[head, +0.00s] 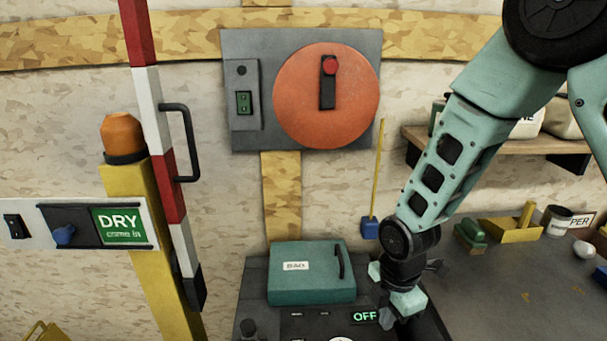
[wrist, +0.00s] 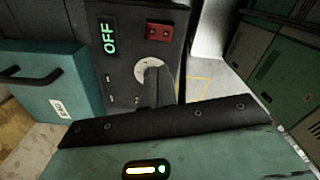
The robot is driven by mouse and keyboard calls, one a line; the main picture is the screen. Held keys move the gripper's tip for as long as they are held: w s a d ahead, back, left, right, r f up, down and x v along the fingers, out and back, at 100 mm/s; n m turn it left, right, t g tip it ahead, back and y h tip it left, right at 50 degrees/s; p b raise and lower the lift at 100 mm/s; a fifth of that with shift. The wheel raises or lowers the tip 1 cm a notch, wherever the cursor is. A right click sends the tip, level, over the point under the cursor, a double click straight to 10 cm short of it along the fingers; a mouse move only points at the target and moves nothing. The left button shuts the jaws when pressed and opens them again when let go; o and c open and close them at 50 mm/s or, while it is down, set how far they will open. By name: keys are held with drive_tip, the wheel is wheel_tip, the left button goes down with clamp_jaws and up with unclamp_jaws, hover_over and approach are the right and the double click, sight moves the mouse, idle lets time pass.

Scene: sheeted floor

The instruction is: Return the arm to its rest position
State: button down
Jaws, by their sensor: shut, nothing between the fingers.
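My arm comes down from the upper right in the head view, teal with black joints. My gripper (head: 387,317) is low in that view, beside the right edge of the dark console (head: 258,284) and close to its lit OFF display (head: 364,316). It is shut and empty. In the wrist view the OFF display (wrist: 110,37) and a red switch (wrist: 159,32) show beyond my wrist housing. A pale round dial (wrist: 149,68) is partly covered by a dark tapered shape. I cannot tell whether my gripper touches the console.
A teal box (head: 312,284) sits on the console. A workbench (head: 520,280) with tools and a shelf (head: 520,143) stand to the right. A red-and-white pole (head: 158,120) and a yellow post (head: 152,210) with a DRY sign (head: 119,224) stand left. An orange disc (head: 300,98) is on the wall.

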drive_tip(key=s+a+r+m, duration=0.2)
drive_tip(key=s+r+m, duration=0.5)
drive_tip(key=s+r, duration=0.1)
drive_tip(key=s+a+r+m, duration=0.2)
drive_tip(key=s+r+m, duration=0.5)
drive_tip(key=s+r, duration=0.2)
drive_tip(key=shift+s+a, duration=0.15)
drive_tip(key=shift+s, duration=0.65)
